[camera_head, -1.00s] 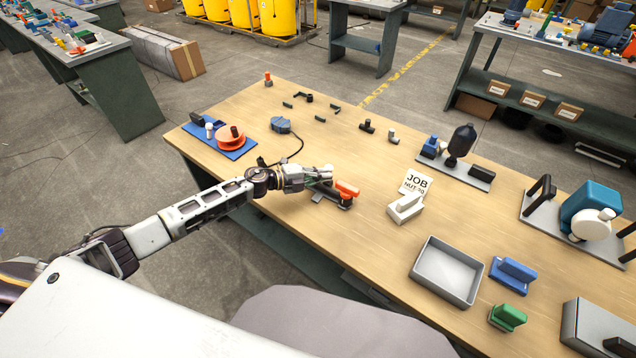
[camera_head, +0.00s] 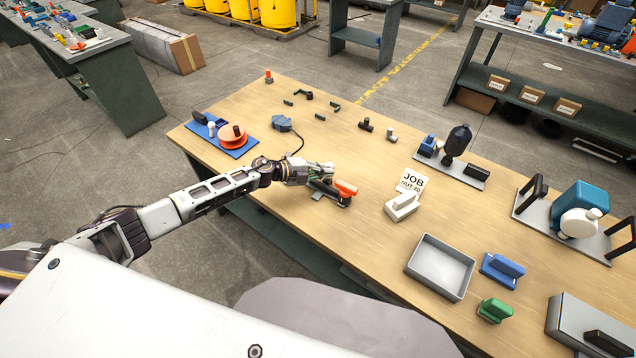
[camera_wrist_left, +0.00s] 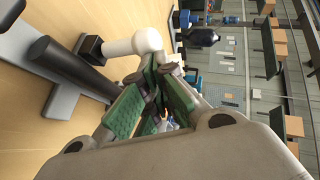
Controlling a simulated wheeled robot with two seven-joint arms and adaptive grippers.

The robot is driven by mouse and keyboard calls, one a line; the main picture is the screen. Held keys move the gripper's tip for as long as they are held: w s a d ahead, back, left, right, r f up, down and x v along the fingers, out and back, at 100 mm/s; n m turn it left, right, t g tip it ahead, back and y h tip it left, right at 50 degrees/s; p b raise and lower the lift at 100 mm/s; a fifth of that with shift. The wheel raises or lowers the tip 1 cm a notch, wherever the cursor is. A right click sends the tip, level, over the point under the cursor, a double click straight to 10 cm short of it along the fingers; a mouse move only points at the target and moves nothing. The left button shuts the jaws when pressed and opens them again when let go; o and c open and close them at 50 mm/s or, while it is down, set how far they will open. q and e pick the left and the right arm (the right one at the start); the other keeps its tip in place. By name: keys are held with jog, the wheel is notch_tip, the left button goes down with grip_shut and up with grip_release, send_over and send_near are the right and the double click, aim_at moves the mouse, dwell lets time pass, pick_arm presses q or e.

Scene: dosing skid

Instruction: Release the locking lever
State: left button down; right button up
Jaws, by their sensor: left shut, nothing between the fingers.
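A small fixture with an orange handle (camera_head: 346,188) and a dark base (camera_head: 326,193) sits near the table's front edge; I take it to be the locking lever. My left gripper (camera_head: 330,174) is just left of the orange handle, over the fixture. In the left wrist view the green-padded fingers (camera_wrist_left: 150,100) are together with nothing held. Beside them there are a dark bar (camera_wrist_left: 70,68), a grey plate (camera_wrist_left: 62,104) and a pale rounded part (camera_wrist_left: 135,43). Contact between the fingers and the lever cannot be told. My right gripper is out of view.
A blue board with an orange disc (camera_head: 232,138) lies to the left.

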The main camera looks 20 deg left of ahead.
pick_arm(q)
jog(key=shift+w+d+r+p, duration=0.1)
jog(key=shift+w+r+p, duration=0.1)
jog(key=shift+w+p, duration=0.2)
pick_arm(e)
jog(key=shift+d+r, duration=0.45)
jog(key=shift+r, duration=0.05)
pick_arm(q)
jog(key=shift+w+d, duration=0.15)
jog(key=shift+w, duration=0.25)
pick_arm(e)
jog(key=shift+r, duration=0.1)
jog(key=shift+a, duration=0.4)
pick_arm(q)
jog(key=shift+r+p, duration=0.15)
jog(key=shift+p, duration=0.15)
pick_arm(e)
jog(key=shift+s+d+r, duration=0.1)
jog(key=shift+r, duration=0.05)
